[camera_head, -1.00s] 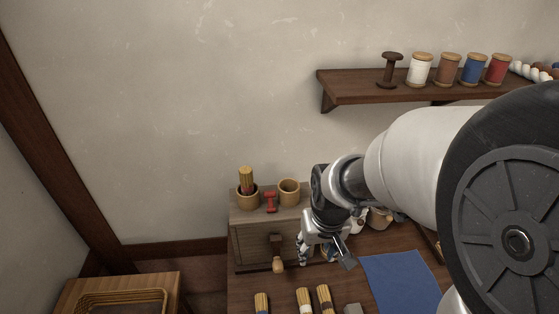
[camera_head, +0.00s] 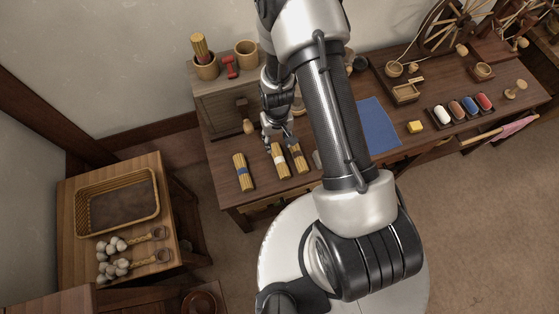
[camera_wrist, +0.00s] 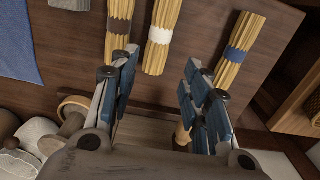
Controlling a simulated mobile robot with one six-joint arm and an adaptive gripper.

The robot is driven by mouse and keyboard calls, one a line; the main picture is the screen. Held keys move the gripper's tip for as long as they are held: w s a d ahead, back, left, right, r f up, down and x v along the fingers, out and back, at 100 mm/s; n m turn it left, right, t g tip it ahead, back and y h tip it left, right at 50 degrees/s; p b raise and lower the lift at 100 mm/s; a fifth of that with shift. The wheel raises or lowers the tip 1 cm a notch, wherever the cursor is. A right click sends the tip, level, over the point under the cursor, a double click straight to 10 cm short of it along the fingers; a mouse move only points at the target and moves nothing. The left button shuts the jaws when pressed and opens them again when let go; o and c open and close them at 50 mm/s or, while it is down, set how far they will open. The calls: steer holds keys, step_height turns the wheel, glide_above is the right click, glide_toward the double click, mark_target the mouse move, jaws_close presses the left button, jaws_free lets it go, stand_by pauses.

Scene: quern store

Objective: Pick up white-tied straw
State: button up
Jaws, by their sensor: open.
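The white-tied straw (camera_head: 280,163), a pale yellow bundle with a white band, lies on the dark wooden table. It shows at the top middle of the wrist view (camera_wrist: 160,40). The dark-tied straw (camera_head: 299,157) lies close beside it, and the blue-tied straw (camera_head: 242,172) lies apart on its other side. My gripper (camera_head: 279,141) is open and empty, by the far end of the white-tied straw. In the wrist view the white-tied straw lies beyond and between the fingers (camera_wrist: 158,72); the left finger overlaps the dark-tied straw's end. The height above the table is unclear.
A small drawer chest (camera_head: 222,102) with cups on top stands behind. A blue cloth (camera_head: 372,127) and a grey block (camera_head: 318,160) lie right of the bundles. A wicker tray (camera_head: 80,218) sits on a side table at left. The table's front edge is near the bundles.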

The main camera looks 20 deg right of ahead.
steer(key=b, duration=0.1)
glide_above(279, 157)
steer(key=f, duration=0.6)
steer(key=shift+w+a, duration=0.15)
steer(key=shift+w, duration=0.25)
steer(key=f, duration=0.1)
steer(key=f+b, duration=0.1)
steer(key=f, duration=0.1)
steer(key=f+b, duration=0.1)
steer(key=f, duration=0.1)
steer(key=shift+s+f, duration=0.2)
steer(key=shift+s, duration=0.1)
steer(key=shift+r, duration=0.1)
steer(key=shift+c, duration=0.5)
steer(key=c, duration=0.7)
steer(key=shift+r, duration=0.15)
